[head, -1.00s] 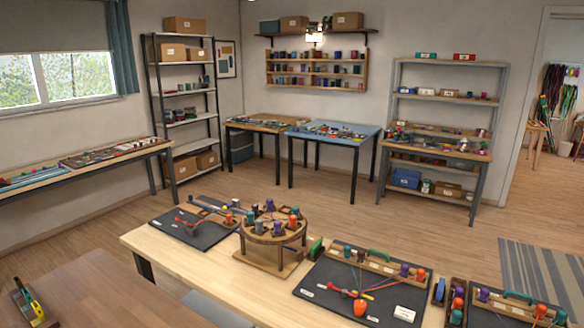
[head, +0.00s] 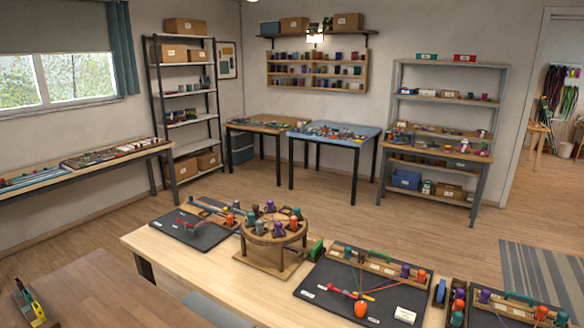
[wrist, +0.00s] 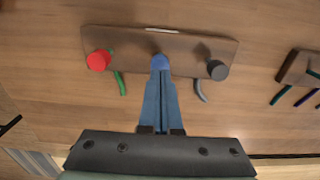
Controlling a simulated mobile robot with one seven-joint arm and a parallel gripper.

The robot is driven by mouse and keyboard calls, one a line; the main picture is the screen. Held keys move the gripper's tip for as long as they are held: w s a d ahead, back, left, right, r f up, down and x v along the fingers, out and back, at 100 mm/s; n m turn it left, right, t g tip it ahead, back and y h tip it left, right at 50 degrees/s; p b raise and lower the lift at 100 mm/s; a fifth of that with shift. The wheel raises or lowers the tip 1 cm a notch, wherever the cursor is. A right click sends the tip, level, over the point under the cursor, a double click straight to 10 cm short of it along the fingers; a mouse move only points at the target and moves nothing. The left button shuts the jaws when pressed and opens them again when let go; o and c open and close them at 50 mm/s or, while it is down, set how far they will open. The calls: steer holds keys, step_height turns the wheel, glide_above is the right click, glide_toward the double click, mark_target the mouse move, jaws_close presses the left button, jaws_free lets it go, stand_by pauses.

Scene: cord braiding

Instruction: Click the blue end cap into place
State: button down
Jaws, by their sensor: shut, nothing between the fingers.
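In the wrist view a brown wooden board (wrist: 130,44) lies on a wood surface. A round blue end cap (wrist: 160,61) sits at its middle, between a red cap (wrist: 98,60) on the left and a dark grey cap (wrist: 217,70) on the right. My gripper (wrist: 161,76) is shut, its two fingers side by side, with nothing between them. The fingertips appear right at the blue cap and partly cover it. I cannot tell whether they touch it or how deep the cap sits. My gripper does not show in the head view.
A green cord (wrist: 120,84) and a grey cord (wrist: 200,91) stick out below the board. Another wooden block (wrist: 299,67) with cords stands at the right. In the head view a long table (head: 200,275) bears a round braiding stand (head: 273,238) and dark mats.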

steer(key=shift+f+b, duration=0.75)
steer(key=shift+f, duration=0.35)
steer(key=shift+r, duration=0.1)
step_height(320, 180, up, 8)
steer(key=p, duration=0.8)
stand_by(0.4)
